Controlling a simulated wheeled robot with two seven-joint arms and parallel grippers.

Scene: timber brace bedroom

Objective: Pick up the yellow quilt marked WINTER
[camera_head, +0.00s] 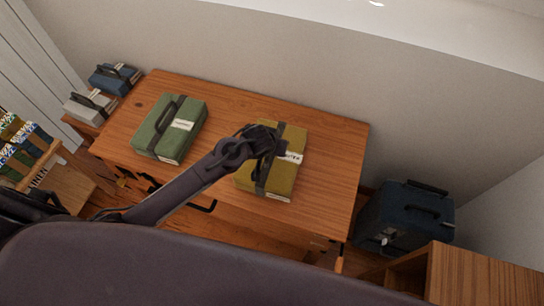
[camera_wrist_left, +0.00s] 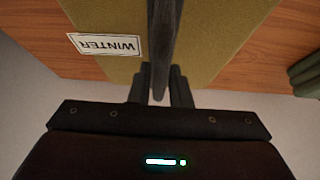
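The yellow quilt (camera_head: 285,176) is a folded olive-yellow bundle with a dark strap and handle, at the right part of the wooden desk. Its white label is partly covered in the head view. In the left wrist view the yellow quilt (camera_wrist_left: 215,50) fills the top, and its label reads WINTER, upside down. My left gripper (camera_head: 268,142) is over the quilt. In the left wrist view the fingers of the left gripper (camera_wrist_left: 160,80) stand close on both sides of the dark handle and look shut on it. I cannot tell whether the quilt is lifted. My right gripper is not in view.
A green bundle (camera_head: 158,140) lies on the desk (camera_head: 230,100), left of the yellow quilt. Grey (camera_head: 90,106) and blue (camera_head: 113,78) bundles sit at the far left. A dark blue case (camera_head: 405,215) stands right of the desk, near a wooden cabinet (camera_head: 480,275). A wall runs behind the desk.

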